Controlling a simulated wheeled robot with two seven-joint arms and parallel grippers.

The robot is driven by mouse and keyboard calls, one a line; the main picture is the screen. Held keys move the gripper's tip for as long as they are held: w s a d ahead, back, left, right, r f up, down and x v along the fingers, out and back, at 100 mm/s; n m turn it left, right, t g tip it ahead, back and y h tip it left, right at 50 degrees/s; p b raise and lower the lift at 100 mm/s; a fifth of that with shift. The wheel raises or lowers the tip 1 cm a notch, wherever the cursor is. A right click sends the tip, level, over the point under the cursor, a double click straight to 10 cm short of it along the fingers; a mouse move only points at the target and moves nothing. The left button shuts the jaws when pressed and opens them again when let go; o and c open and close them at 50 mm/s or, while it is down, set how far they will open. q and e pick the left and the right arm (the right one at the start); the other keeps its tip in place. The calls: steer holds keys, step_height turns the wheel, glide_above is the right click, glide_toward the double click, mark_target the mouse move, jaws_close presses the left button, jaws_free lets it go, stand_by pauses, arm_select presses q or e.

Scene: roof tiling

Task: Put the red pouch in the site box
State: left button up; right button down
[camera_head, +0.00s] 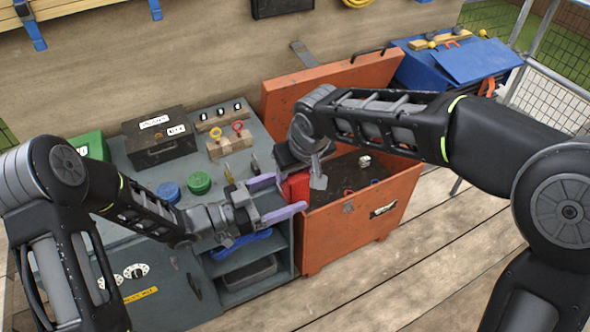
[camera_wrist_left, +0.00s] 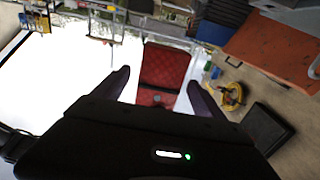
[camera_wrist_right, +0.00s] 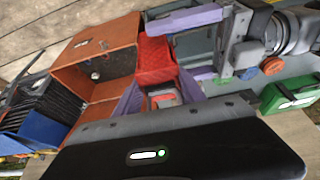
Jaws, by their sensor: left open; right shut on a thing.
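The red pouch (camera_head: 297,187) is at the left edge of the site box, an orange box (camera_head: 340,238) with its lid open. My right gripper (camera_wrist_right: 158,84) is shut on the pouch, which shows beyond its purple fingers in the right wrist view (camera_wrist_right: 155,58). My left gripper (camera_head: 289,193) is open, its purple fingers spread on either side of the pouch. In the left wrist view the pouch (camera_wrist_left: 163,68) appears between those fingers; I cannot tell whether they touch it. My right arm hides part of the box opening.
A grey workbench (camera_head: 232,178) stands left of the box, with a black case (camera_head: 158,136), blue and green lids (camera_head: 199,182) and small tools. A blue box (camera_head: 455,62) stands behind right. Wooden decking (camera_head: 440,270) in front is clear.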

arm_select(q)
steer(key=v, duration=0.9)
steer(key=shift+a, duration=0.3)
steer(key=shift+s, duration=0.15)
steer(key=d+f+n+y, duration=0.5)
steer(key=d+f+n, duration=0.3)
steer(key=f, duration=0.5)
steer(key=s+f+n+g+y, duration=0.4)
steer(key=s+f, duration=0.4)
steer(key=f, duration=0.4)
steer(key=s+a+f+n+g+y, duration=0.1)
steer(key=s+f+g, duration=0.1)
steer(key=s, duration=0.3)
steer(key=s+a+f+n+g+y, duration=0.1)
steer(key=s+a+f+y, duration=0.1)
steer(key=s, duration=0.4)
steer(key=shift+s+g, duration=0.35)
steer(key=shift+g, duration=0.05)
steer(key=shift+a, duration=0.1)
